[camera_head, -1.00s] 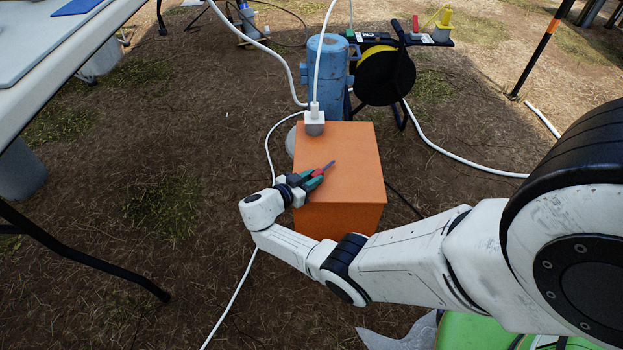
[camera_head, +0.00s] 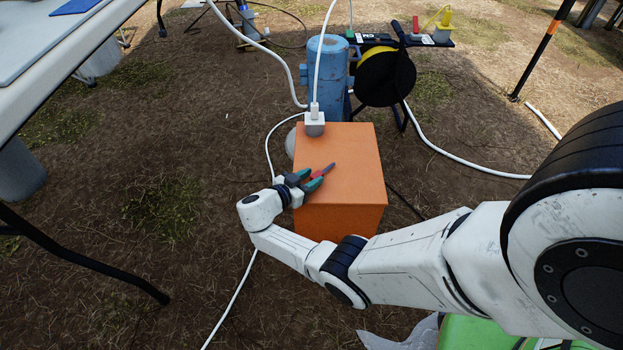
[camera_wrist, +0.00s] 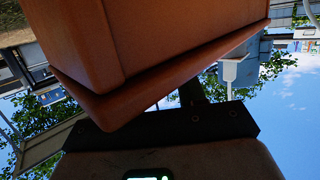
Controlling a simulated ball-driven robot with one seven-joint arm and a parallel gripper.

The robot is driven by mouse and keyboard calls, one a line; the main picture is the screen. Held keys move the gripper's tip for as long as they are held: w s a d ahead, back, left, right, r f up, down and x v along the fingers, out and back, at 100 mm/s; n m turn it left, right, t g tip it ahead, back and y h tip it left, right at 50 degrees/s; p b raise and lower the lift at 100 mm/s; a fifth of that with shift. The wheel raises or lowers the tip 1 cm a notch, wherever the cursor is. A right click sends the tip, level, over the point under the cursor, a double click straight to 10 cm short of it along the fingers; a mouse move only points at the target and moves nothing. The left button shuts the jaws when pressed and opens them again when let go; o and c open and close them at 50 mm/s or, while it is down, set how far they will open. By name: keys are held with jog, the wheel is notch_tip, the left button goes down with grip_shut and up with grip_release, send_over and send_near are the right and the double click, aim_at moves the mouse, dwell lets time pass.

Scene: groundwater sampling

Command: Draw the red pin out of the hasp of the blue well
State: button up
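The blue well (camera_head: 325,88) is an upright blue cylinder behind the orange box in the head view. Its hasp is too small to make out. My gripper (camera_head: 310,177) is at the left edge of the box top, its green-tipped fingers spread apart. A slim red piece (camera_head: 323,170), possibly the pin, shows between and beyond the fingertips, over the box top. I cannot tell whether it touches them. In the wrist view the fingers and the red piece do not show.
The orange box (camera_head: 348,155) stands in front of the well and fills much of the wrist view (camera_wrist: 130,45). A white plug (camera_head: 315,118) sits at its back left corner. A black cable reel (camera_head: 392,78) stands right of the well. A white-topped table (camera_head: 50,60) is at left. White hoses cross the ground.

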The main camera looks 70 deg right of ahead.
jog(key=shift+o, duration=0.2)
jog(key=p+v, duration=0.2)
jog(key=v, duration=0.8)
jog(key=shift+a, duration=0.45)
jog(key=shift+s, duration=0.1)
